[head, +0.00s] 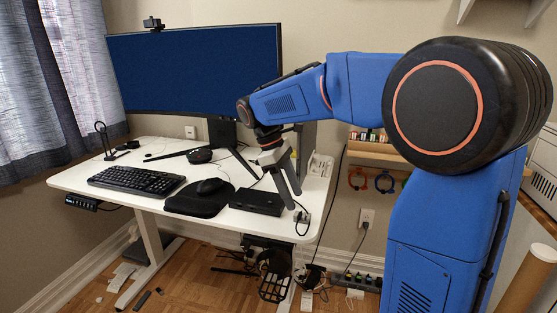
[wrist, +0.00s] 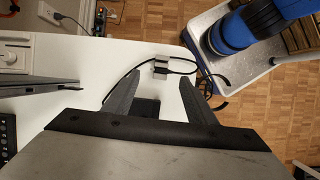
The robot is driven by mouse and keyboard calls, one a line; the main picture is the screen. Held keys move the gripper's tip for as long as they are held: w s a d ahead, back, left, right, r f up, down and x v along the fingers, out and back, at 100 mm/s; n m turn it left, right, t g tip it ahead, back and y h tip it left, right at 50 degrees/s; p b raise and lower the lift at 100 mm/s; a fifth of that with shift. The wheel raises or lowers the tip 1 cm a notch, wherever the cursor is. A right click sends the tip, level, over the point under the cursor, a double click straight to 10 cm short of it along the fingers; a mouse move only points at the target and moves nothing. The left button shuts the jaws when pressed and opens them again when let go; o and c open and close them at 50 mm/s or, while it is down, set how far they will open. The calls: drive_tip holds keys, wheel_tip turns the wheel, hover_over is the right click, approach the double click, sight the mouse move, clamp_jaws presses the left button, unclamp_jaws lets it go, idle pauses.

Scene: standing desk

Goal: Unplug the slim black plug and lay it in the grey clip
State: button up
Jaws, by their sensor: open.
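My gripper (wrist: 160,90) is open and empty, pointing down over the right part of the white desk; it also shows in the head view (head: 289,200). Between its fingers in the wrist view is part of a black box (wrist: 147,108), which sits just left of the gripper in the head view (head: 256,201). A small grey clip (wrist: 160,68) is near the desk edge, beyond the fingertips; it also shows in the head view (head: 302,217). A thin black cable (wrist: 128,74) runs from behind the left finger to the clip and loops beyond it. I cannot make out the slim black plug.
A keyboard (head: 137,180), a mouse (head: 210,186) on a dark pad (head: 199,201) and a large monitor (head: 195,70) are to the left. A wall outlet (head: 366,217) holds a plug. A power strip (head: 357,282) is below.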

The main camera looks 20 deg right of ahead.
drive_tip(key=v, duration=1.3)
drive_tip(key=s+d+f+m+t+y, duration=0.1)
drive_tip(key=s+f+m+t, duration=0.1)
drive_tip(key=s+f, duration=0.4)
drive_tip(key=s+d+f+m+t+y, duration=0.1)
drive_tip(key=s+f+m, duration=0.4)
drive_tip(key=s, duration=0.8)
drive_tip(key=s+d+f+m+t+y, duration=0.1)
drive_tip(key=s+d+f+m+t, duration=0.2)
drive_tip(key=s+f, duration=0.5)
drive_tip(key=shift+s+d+f+t+y, duration=0.3)
drive_tip(key=shift+s+t, duration=0.35)
drive_tip(key=shift+t, duration=0.15)
